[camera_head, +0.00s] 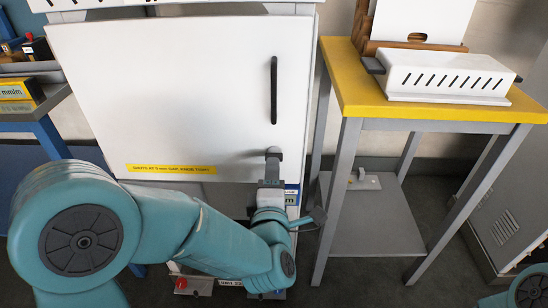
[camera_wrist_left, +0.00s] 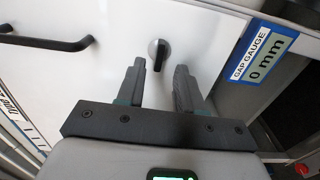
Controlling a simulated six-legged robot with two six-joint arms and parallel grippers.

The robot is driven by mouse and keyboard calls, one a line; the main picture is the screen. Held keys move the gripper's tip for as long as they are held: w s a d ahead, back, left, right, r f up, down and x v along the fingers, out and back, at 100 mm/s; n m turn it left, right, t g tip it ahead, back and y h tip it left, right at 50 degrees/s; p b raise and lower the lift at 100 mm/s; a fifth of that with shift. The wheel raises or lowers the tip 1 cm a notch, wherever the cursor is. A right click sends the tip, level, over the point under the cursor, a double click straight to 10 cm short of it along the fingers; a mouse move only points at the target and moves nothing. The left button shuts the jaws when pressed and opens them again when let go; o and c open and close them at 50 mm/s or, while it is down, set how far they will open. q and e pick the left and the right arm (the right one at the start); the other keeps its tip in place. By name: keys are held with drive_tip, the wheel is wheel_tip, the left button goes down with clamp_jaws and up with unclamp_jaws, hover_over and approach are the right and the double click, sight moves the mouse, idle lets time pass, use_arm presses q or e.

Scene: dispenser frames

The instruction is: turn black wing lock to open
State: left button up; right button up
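The black wing lock (camera_wrist_left: 158,54) sits on the white door (camera_head: 180,90) at its lower right, below the black bar handle (camera_head: 274,90). In the left wrist view its wing stands roughly in line with my fingers. My left gripper (camera_head: 272,166) is at the door's lower right corner and covers much of the lock in the head view. In the left wrist view the gripper (camera_wrist_left: 160,72) is open, with its two dark fingers apart. The lock shows just beyond the fingertips, between them, with no visible contact. The door looks shut. My right gripper is out of view.
A yellow-topped table (camera_head: 360,98) with a white slotted box (camera_head: 446,78) stands right of the cabinet. A yellow label (camera_head: 170,169) is on the door's lower edge. A gap gauge sign (camera_wrist_left: 258,52) reads 0 mm beside the door.

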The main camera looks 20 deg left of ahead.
sight(272, 151)
use_arm(q)
drive_tip(key=x, duration=0.4)
drive_tip(key=shift+w, duration=0.15)
clamp_jaws()
